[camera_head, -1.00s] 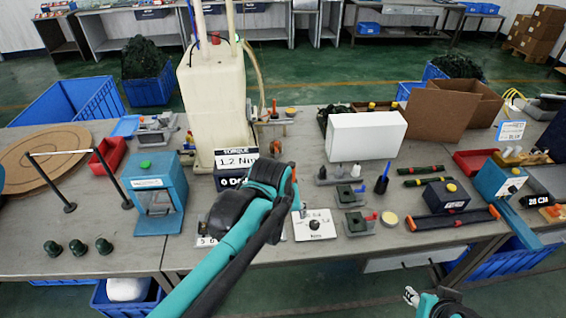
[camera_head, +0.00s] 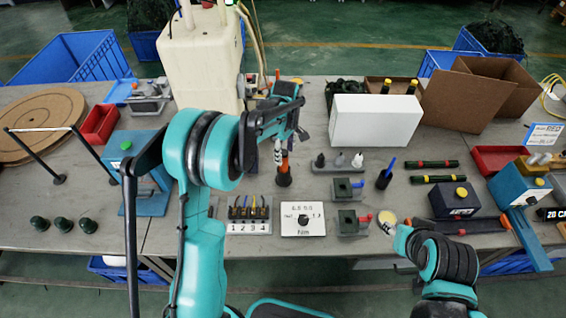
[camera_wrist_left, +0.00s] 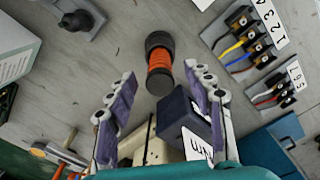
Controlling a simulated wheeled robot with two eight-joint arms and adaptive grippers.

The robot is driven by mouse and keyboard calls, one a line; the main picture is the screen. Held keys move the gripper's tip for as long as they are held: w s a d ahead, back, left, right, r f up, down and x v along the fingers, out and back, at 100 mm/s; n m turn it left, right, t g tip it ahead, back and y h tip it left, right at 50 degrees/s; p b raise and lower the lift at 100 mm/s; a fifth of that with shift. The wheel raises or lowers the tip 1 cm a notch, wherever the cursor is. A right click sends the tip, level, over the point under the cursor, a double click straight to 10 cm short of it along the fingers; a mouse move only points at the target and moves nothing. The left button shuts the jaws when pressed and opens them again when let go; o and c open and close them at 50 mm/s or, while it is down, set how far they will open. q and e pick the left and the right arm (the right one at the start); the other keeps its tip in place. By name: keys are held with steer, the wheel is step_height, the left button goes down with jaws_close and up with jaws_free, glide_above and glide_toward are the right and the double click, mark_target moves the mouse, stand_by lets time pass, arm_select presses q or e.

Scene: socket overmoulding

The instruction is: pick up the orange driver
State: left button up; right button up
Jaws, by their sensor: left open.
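The orange driver (camera_head: 284,172) stands on the table below my left gripper, with an orange band and dark ends. In the left wrist view the orange driver (camera_wrist_left: 160,62) shows beyond the open fingers, roughly centred between them. My left gripper (camera_head: 289,142) is above it in the head view. In the left wrist view my left gripper (camera_wrist_left: 157,88) is open, with nothing held. My right gripper (camera_head: 390,228) is at the table's front edge; its jaws are too small to judge.
A numbered terminal block (camera_head: 249,215) and a white dial plate (camera_head: 303,220) lie in front of the driver. The dark torque display (camera_wrist_left: 184,122) is close by the left fingers. A white box (camera_head: 375,121) stands behind right.

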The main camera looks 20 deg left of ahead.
mark_target(284, 161)
arm_select(q)
step_height(284, 161, down, 6)
steer(key=shift+w+a+r+b, duration=0.1)
steer(key=shift+a+r+b, duration=0.1)
steer(key=shift+b, duration=0.8)
steer(key=shift+r, duration=0.1)
steer(key=shift+c, duration=0.5)
jaws_close()
